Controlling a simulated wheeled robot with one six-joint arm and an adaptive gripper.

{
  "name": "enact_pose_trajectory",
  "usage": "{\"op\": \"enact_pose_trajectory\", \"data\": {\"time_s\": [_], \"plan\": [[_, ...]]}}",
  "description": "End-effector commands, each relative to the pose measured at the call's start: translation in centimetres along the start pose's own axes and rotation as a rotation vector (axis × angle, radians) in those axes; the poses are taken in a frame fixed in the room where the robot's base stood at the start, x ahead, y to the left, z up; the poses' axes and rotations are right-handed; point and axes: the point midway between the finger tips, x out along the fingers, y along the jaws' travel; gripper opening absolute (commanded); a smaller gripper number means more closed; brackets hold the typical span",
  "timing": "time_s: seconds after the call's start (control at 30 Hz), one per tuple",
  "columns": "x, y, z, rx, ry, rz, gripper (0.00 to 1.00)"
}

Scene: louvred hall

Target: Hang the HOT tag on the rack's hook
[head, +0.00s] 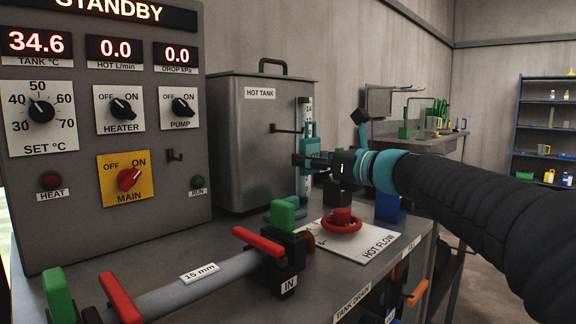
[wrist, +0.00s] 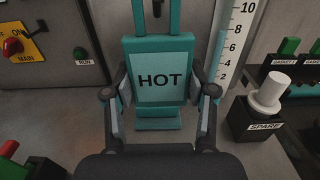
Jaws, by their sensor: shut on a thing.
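The HOT tag (wrist: 160,80) is a teal plate with a pale face reading HOT and a teal loop above. It stands upright between the two fingers of my gripper (wrist: 160,98), which is shut on it by its sides. In the head view my gripper (head: 318,161) holds the teal tag (head: 312,147) side-on, beside the white scale in front of the tank. A dark hook-like piece (head: 174,155) sticks out of the control panel, and a dark rod (head: 285,130) shows at the tank. I cannot tell which is the rack's hook.
The control panel (head: 80,220) stands at left and the hot tank (head: 262,165) behind. A red handwheel (head: 342,221), a pipe (head: 205,282) with raised red levers and a blue block (head: 389,208) crowd the bench. A SPARE knob (wrist: 267,95) stands right of my gripper.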

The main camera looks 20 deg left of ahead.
Motion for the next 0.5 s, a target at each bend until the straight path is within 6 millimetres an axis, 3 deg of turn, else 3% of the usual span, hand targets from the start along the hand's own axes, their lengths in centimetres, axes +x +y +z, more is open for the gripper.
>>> {"op": "enact_pose_trajectory", "data": {"time_s": [0.5], "plan": [[-4.9, 0.0, 0.0, 0.000, -0.001, -0.002, 0.00]]}}
